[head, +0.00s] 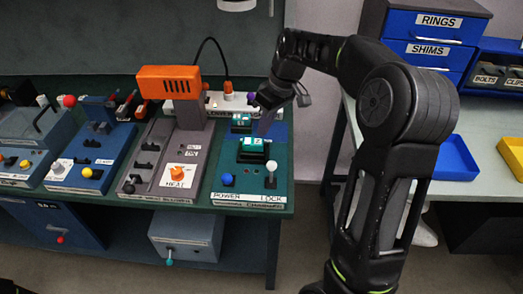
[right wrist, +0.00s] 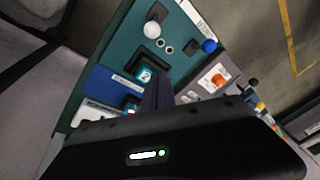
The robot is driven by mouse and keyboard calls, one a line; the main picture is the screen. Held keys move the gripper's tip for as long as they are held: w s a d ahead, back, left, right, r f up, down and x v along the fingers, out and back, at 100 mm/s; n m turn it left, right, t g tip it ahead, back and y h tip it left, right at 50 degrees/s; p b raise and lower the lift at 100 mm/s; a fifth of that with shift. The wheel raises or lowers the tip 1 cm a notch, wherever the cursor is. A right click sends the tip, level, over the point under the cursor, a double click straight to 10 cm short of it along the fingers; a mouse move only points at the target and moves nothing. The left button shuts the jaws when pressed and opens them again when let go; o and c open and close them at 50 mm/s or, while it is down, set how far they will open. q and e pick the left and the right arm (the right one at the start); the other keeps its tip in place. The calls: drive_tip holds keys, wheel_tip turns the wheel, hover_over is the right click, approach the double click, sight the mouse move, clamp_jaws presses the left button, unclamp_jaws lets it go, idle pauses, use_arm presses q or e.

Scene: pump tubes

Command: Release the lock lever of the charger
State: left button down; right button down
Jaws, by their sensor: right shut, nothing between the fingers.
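The charger (head: 280,172) is a green station at the right end of the bench, with POWER and LOCK labels on its front. Its lock lever (head: 271,167) has a whitish ball on a short stem above a dark base. In the right wrist view the lever's ball (right wrist: 152,30) is at the top. A blue power knob (head: 227,179) sits to its left in the head view. Teal battery-like blocks (head: 252,148) sit in the charger's slots. My right gripper (head: 264,128) points down above the charger's rear part, shut and empty, apart from the lever. My left gripper is not in view.
Left of the charger stands a grey heat station (head: 178,172) with an orange tool head (head: 168,83). A blue station (head: 93,158) is farther left. Blue drawers (head: 432,52) and a blue tray (head: 455,158) are on the right table. A gap separates the tables.

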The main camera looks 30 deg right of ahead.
sight(271, 170)
drive_tip(key=p+x, duration=0.1)
drive_tip(key=x, duration=0.8)
drive_tip(key=shift+f+p, duration=0.15)
drive_tip(key=shift+p, duration=0.2)
drive_tip(key=shift+s+f+p, duration=0.2)
drive_tip(key=shift+s+p, duration=0.1)
drive_tip(key=s, duration=0.1)
drive_tip(key=s+d, duration=0.1)
drive_tip(key=s, duration=0.1)
drive_tip(key=shift+r+p, duration=0.2)
drive_tip(key=shift+p, duration=0.2)
drive_tip(key=shift+f, duration=0.15)
